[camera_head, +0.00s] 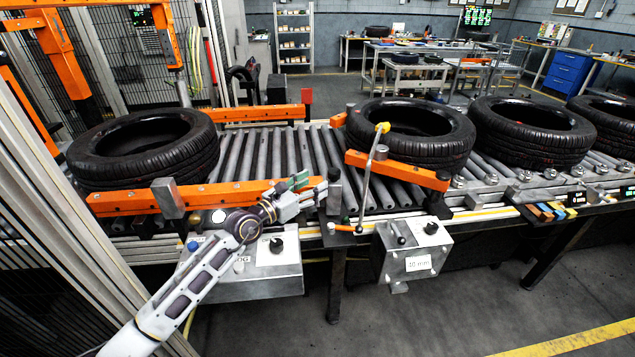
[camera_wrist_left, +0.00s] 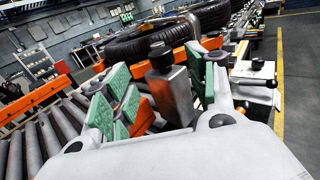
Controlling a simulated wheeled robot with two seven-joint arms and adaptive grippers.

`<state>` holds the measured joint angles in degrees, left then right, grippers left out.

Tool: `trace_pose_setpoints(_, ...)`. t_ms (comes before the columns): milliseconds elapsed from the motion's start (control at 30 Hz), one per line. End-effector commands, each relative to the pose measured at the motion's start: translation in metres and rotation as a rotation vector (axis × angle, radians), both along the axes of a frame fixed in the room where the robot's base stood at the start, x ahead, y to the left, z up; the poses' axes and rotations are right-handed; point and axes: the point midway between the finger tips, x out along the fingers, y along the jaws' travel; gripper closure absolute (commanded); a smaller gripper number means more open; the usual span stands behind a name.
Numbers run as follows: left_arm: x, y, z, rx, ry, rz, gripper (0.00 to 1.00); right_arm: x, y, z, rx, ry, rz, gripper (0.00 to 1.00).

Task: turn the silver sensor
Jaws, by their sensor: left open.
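The silver sensor (camera_head: 334,194) is a small upright block with a dark round cap, at the conveyor's front edge. In the left wrist view the sensor (camera_wrist_left: 178,95) stands in the middle, between the green-padded fingers. My left gripper (camera_head: 309,191) reaches in from the left, just left of the sensor. Its jaws are open in the left wrist view (camera_wrist_left: 158,98), one finger to each side of the sensor. I cannot tell whether a pad touches it. The sensor's lower part is partly hidden. My right gripper is out of view.
Tyres (camera_head: 145,143) lie on the roller conveyor (camera_head: 272,154), with bare rollers in the middle. Two grey control boxes (camera_head: 417,262) hang in front.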

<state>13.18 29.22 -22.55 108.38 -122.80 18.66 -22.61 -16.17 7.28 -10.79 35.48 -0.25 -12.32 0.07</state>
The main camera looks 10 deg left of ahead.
Motion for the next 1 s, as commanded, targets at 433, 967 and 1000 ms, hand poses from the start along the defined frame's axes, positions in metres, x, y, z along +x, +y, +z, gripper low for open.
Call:
trace_pose_setpoints(433, -0.017, 0.012, 0.001, -0.001, -0.001, 0.000, 0.43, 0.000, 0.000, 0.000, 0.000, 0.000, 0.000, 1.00)
trace_pose_setpoints(967, -0.016, 0.012, 0.001, 0.000, -0.001, 0.000, 0.43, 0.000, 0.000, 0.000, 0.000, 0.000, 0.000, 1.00)
trace_pose_setpoints(1000, -0.016, 0.012, 0.001, 0.000, -0.001, 0.000, 0.43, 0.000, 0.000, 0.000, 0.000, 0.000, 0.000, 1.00)
